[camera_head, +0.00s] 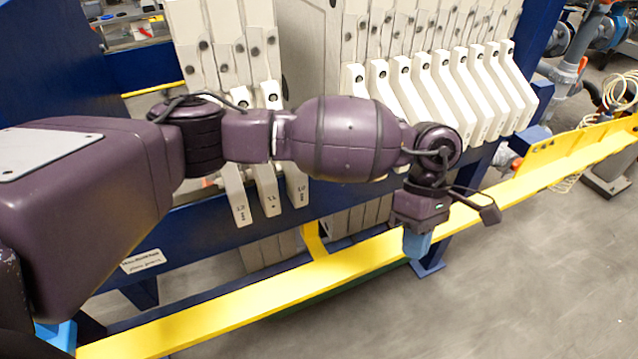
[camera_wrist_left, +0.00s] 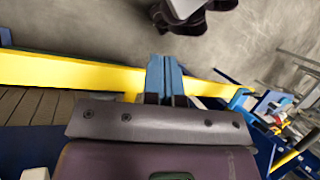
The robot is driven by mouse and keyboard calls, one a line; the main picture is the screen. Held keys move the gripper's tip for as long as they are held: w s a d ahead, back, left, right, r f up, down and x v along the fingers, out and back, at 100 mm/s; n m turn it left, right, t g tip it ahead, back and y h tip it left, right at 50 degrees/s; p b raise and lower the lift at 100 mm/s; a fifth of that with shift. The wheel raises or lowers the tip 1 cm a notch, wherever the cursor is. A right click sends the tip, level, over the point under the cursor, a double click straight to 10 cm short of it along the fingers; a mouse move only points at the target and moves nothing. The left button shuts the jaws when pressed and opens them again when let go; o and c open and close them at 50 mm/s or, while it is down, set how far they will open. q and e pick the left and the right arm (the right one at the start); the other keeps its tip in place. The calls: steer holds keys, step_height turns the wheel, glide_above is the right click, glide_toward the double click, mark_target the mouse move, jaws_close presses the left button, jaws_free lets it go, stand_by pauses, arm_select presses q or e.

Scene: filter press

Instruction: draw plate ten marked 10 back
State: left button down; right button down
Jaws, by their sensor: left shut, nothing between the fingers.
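Cream filter plates with sloping handles hang in a blue press frame in the head view, in a left group (camera_head: 242,197) and a larger right group (camera_head: 474,90), with a gap between them. Small marks show on the left group's lower handle ends, but I cannot read them surely. No mark 10 is legible, and my left arm covers part of the right group's near handles. My left gripper (camera_head: 416,245) points down in front of the press, over the yellow rail, apart from the plates. Its blue fingers (camera_wrist_left: 165,77) are together and empty. My right gripper is not visible.
A yellow rail (camera_head: 235,305) runs along the front of the press, below the handles. A yellow bracket (camera_head: 575,143) stands at its right end. Blue valves and grey pipes (camera_head: 568,75) are at the back right. The grey floor in front is clear.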

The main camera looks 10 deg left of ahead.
arm_select(q)
steer(key=w+a+r+m+t+y, duration=0.1)
steer(key=w+a+r+t+y, duration=0.25)
steer(key=w+a, duration=0.2)
steer(key=w+a+r+m+t+y, duration=0.1)
steer(key=w+a+r+t+y, duration=0.3)
steer(key=w, duration=0.3)
steer(key=s+a+f+g+p, duration=0.1)
steer(key=s+a+f, duration=0.1)
steer(key=a+f, duration=0.5)
steer(key=shift+s+a, duration=0.2)
steer(key=shift+a, duration=0.6)
